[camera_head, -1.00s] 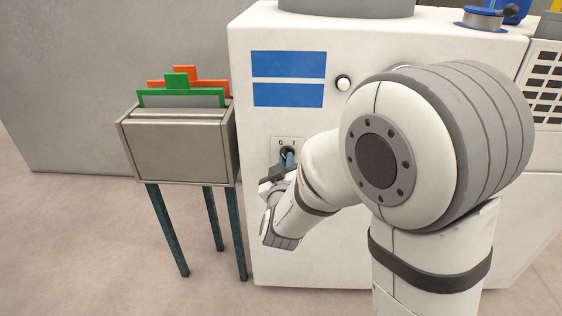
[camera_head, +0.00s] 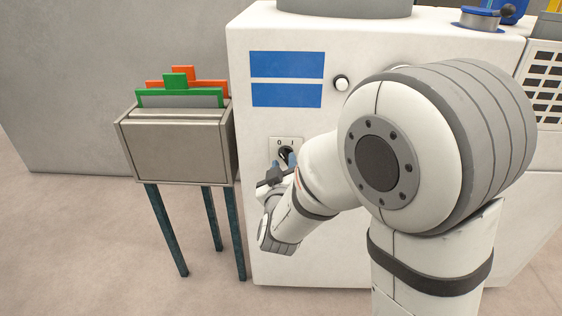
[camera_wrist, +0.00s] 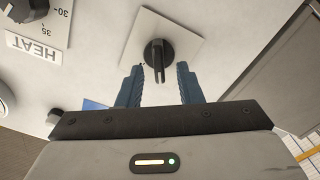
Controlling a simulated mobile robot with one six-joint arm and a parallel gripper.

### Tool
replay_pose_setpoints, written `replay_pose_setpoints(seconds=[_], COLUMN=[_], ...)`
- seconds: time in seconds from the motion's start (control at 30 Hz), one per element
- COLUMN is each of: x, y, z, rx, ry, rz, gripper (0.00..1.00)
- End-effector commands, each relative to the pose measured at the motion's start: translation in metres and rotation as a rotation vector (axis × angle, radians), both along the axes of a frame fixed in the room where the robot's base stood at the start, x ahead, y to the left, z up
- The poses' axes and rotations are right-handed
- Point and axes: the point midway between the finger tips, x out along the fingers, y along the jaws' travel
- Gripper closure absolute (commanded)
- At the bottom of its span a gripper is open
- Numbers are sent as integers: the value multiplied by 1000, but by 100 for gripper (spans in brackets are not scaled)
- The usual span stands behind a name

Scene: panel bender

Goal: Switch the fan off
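The fan switch, a black rotary knob (camera_head: 285,151) on a pale plate marked 0 and I, sits low on the left of the white machine front. In the wrist view the knob (camera_wrist: 159,59) shows its handle pointing down the picture. In the head view the handle seems to lean up-left, toward the 0. My gripper (camera_head: 281,164) is just in front of the plate. In the wrist view its two blue fingers (camera_wrist: 158,83) are spread, with a clear gap to the handle on each side. Nothing is held.
A HEAT label (camera_wrist: 33,47) and a dial (camera_wrist: 33,14) show beside the switch in the wrist view. A grey bin (camera_head: 176,152) on legs, holding coloured sheets, stands close to the machine's left side. A round white button (camera_head: 341,83) sits above the switch.

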Motion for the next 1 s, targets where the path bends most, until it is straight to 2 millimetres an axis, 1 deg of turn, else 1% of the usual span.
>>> replay_pose_setpoints(seconds=[0.07, 0.2, 0.23, 0.3, 0.7, 1.0], x=[-14, -45, -44, -46, -62, -66], y=[1, 2, 2, 2, 2, 2], z=[2, -1, -5, -6, -3, 0], rx=[-1, 1, 2, 1, 1, 0], ry=[2, -2, -5, -7, -4, -1], rz=[3, 4, -1, -4, -3, 0], gripper=[67, 67, 67, 67, 67, 67])
